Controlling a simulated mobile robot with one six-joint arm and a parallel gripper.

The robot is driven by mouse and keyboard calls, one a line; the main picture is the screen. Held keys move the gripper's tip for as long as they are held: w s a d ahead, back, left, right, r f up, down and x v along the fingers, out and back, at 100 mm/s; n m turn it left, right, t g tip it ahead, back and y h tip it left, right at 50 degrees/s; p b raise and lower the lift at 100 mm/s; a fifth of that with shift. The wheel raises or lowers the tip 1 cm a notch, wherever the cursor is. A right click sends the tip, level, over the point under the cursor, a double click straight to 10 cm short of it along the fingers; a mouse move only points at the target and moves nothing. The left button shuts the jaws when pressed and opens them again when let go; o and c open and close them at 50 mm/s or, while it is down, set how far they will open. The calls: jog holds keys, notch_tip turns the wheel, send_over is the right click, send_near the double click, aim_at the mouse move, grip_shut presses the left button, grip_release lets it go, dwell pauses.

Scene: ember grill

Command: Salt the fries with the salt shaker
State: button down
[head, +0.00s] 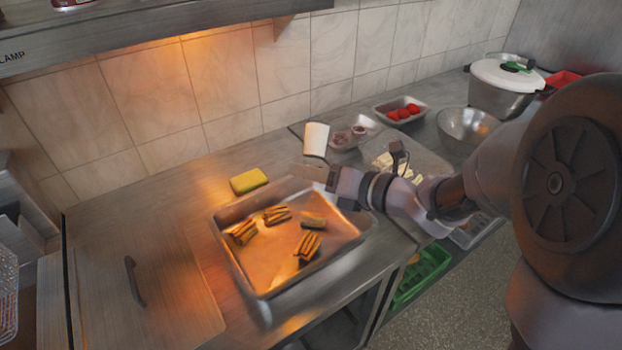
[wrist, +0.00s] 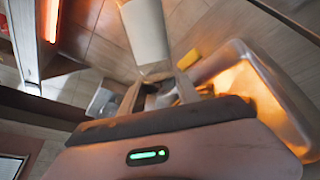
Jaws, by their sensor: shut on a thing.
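My gripper (head: 313,172) is shut on the salt shaker (head: 316,139), a pale, whitish cylinder, held upright or nearly so above the back right part of the tray. In the wrist view the shaker (wrist: 146,36) rises from between the fingers of my gripper (wrist: 160,90). The fries (head: 306,247) lie in several small bundles in a metal tray (head: 222,222) lit orange. The tray also shows at the right of the wrist view (wrist: 285,95). The shaker is apart from the fries, above and behind them.
A yellow sponge (head: 248,181) lies behind the tray. A small tray of red items (head: 403,111), a steel bowl (head: 468,128) and a lidded pot (head: 505,85) stand at the back right. A heat-lamp shelf (head: 150,35) overhangs the back left. The counter left of the tray is clear.

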jog(key=shift+s+r, duration=0.1)
jog(key=shift+r, duration=0.5)
notch_tip(320, 180, down, 4)
jog(key=b, duration=0.4)
jog(key=shift+r, duration=2.2)
jog(key=shift+f, duration=0.2)
jog(key=shift+r, duration=0.1)
